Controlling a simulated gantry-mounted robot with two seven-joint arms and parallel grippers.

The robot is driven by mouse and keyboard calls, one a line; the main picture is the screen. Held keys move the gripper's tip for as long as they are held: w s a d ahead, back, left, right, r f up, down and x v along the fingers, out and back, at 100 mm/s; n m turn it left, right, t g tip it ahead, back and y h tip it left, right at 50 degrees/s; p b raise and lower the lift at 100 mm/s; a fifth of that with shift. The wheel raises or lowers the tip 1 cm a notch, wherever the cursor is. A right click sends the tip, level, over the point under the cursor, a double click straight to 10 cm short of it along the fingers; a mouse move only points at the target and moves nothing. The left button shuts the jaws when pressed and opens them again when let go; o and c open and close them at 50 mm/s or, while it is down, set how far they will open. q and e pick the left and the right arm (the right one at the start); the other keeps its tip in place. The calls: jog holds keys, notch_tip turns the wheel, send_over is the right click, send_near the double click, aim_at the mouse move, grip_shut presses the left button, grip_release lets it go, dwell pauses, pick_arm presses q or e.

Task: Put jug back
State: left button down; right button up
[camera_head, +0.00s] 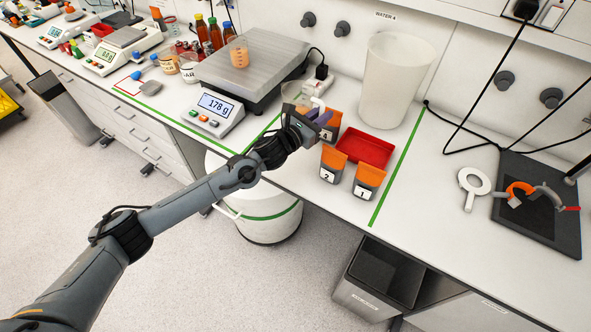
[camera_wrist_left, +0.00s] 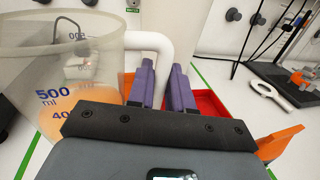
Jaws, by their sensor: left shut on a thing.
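The jug (camera_head: 294,92) is clear, with a white handle (camera_wrist_left: 150,42). It fills the left of the left wrist view (camera_wrist_left: 60,70), where a "500 ml" mark and orange colour show on or through its wall. My left gripper (camera_head: 323,116) has purple fingers, closed on the end of the handle (camera_head: 318,103), with the jug to their left (camera_wrist_left: 164,72). My wrist hides the lower jug in the head view, so I cannot tell whether its base touches the bench. My right gripper is not in view.
A scale (camera_head: 262,68) reading 178 g bears a beaker of orange liquid (camera_head: 239,54). Orange-topped grey cups (camera_head: 333,160) (camera_head: 368,182) stand by a red tray (camera_head: 364,149). A tall translucent bin (camera_head: 395,80) is behind. Green tape lines (camera_head: 397,180) mark the bench.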

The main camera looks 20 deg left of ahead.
pick_arm(q)
jog(key=shift+w+a+f+b, duration=0.25)
jog(key=shift+f+b, duration=0.3)
jog(key=shift+f, duration=1.2)
jog(key=shift+w+a+f+b, duration=0.25)
jog(key=shift+f+b, duration=0.35)
jog(key=shift+f, duration=1.1)
jog(key=shift+w+a+f+b, duration=0.25)
jog(key=shift+f+b, duration=0.3)
jog(key=shift+f, duration=1.2)
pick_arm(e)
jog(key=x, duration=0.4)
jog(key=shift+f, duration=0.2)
pick_arm(q)
jog(key=shift+w, duration=0.1)
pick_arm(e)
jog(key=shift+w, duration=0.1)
pick_arm(q)
jog(key=shift+f, duration=0.15)
jog(key=c, duration=1)
grip_release()
jog(key=shift+c, duration=0.2)
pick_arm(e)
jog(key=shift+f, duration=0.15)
